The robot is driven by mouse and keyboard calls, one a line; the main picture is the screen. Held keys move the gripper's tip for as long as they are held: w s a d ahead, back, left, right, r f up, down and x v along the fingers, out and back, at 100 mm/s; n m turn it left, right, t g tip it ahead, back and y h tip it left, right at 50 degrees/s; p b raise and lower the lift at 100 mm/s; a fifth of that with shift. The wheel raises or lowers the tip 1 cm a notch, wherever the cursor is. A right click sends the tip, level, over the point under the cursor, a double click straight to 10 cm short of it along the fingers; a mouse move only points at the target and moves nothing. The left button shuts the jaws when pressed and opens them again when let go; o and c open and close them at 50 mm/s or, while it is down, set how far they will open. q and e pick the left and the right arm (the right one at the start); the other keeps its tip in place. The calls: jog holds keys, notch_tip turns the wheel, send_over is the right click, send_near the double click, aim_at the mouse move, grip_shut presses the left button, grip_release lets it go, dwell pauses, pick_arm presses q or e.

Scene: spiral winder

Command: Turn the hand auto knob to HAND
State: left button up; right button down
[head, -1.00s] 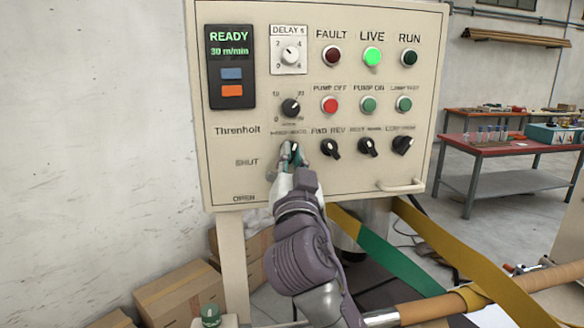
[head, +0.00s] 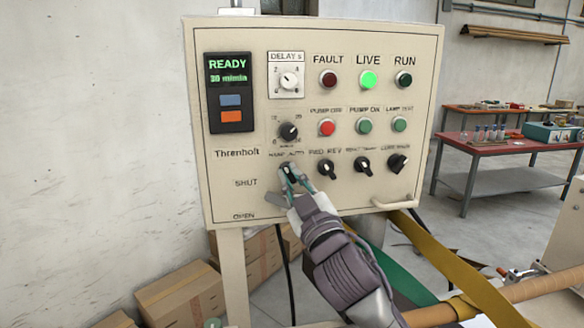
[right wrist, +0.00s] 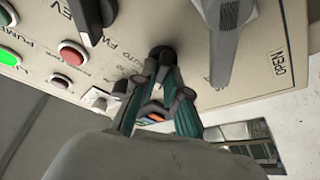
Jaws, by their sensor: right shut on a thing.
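The hand auto knob (head: 287,169) is a small black knob under the HAND AUTO label on the cream control panel (head: 235,185). My right gripper (head: 291,176) reaches it from the lower right, with its fingers shut around it. In the right wrist view the black knob (right wrist: 161,54) shows at the tips of the right gripper (right wrist: 162,72), by the printed word AUTO. The fingers partly cover the knob, so I cannot tell which way its pointer faces. My left gripper is not in view.
A FWD REV knob (head: 326,169) sits just right of the gripped knob. A grey lever (right wrist: 232,40) is close beside my fingers, near the OPEN label. The selector knob (head: 289,131) sits above. Cardboard boxes (head: 180,299) lie below the panel.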

jog(key=shift+d+r+n+y+p, duration=0.1)
jog(key=shift+r+n+y+p, duration=0.3)
jog(key=shift+n, duration=0.4)
jog(key=shift+f, duration=0.1)
jog(key=c, duration=1.3)
grip_release()
jog(key=shift+o, duration=0.5)
jog(key=shift+w+f, duration=0.1)
jog(key=shift+f, duration=0.15)
jog(key=v, duration=1.2)
jog(key=shift+r, duration=0.3)
